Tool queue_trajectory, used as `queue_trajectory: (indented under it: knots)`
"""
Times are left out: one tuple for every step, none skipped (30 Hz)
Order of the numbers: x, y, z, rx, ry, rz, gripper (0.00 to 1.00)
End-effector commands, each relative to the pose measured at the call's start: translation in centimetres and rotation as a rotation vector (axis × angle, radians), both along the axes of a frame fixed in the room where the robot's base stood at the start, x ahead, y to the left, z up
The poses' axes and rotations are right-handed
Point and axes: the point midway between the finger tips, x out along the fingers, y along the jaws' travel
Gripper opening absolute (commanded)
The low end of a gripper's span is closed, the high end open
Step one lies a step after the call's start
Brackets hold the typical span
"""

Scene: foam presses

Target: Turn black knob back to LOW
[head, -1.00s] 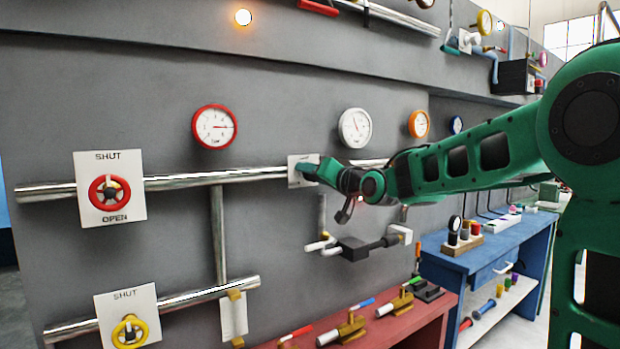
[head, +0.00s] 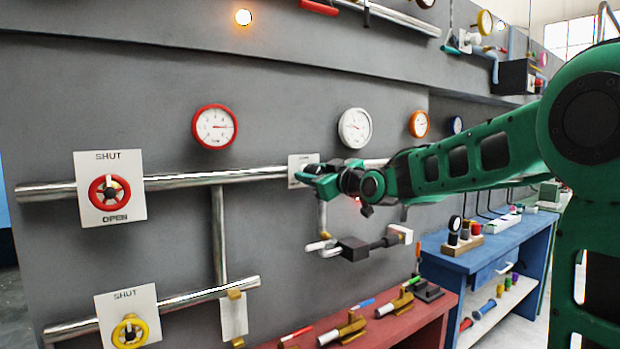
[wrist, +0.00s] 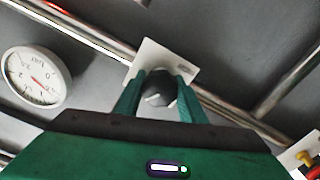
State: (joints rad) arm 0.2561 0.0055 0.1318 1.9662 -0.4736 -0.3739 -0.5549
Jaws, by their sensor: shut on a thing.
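The black knob (wrist: 157,85) sits on a white plate (wrist: 172,55) mounted on the steel pipe. My gripper (wrist: 158,92) is at the plate, with one green finger on each side of the knob, shut on it. Two small pale marks show near the knob's lower edge. In the head view my gripper (head: 305,174) reaches the white plate (head: 299,160) from the right, and it hides the knob. The lettering on this plate cannot be read, so the knob's setting is not clear.
A white gauge (head: 355,128) hangs above right of the plate, a red-rimmed gauge (head: 214,127) above left. A red wheel valve (head: 110,192) is far left. A dark valve with a white-ended handle (head: 354,249) is below my gripper. A red bench (head: 400,335) stands lower.

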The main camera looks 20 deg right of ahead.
Motion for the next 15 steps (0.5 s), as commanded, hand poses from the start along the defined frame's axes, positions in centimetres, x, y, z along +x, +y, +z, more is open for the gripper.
queue_trajectory:
  knots:
    - [0.00,-0.09,-0.34,-0.041,-0.006,-0.002,0.14]
    - [0.00,-0.06,-0.35,-0.068,-0.015,-0.002,0.14]
    - [-0.01,-0.03,-0.35,-0.104,-0.026,-0.001,0.14]
    - [-0.01,-0.04,-0.36,-0.131,-0.035,-0.001,0.14]
    - [-0.01,-0.06,-0.36,-0.157,-0.043,-0.001,0.14]
    - [0.00,-0.09,-0.38,-0.192,-0.055,-0.001,0.14]
    - [0.00,-0.09,-0.39,-0.218,-0.063,-0.001,0.14]
    - [0.00,-0.08,-0.39,-0.244,-0.072,-0.001,0.14]
    - [-0.01,-0.06,-0.40,-0.276,-0.082,-0.001,0.14]
    - [-0.01,-0.02,-0.40,-0.300,-0.090,0.000,0.14]
    - [-0.02,-0.01,-0.40,-0.323,-0.097,0.000,0.14]
    - [-0.02,-0.01,-0.42,-0.352,-0.107,0.000,0.14]
    - [-0.02,-0.02,-0.42,-0.373,-0.113,0.000,0.14]
    - [-0.02,-0.04,-0.43,-0.394,-0.120,0.000,0.14]
    - [-0.01,-0.05,-0.44,-0.421,-0.128,0.000,0.14]
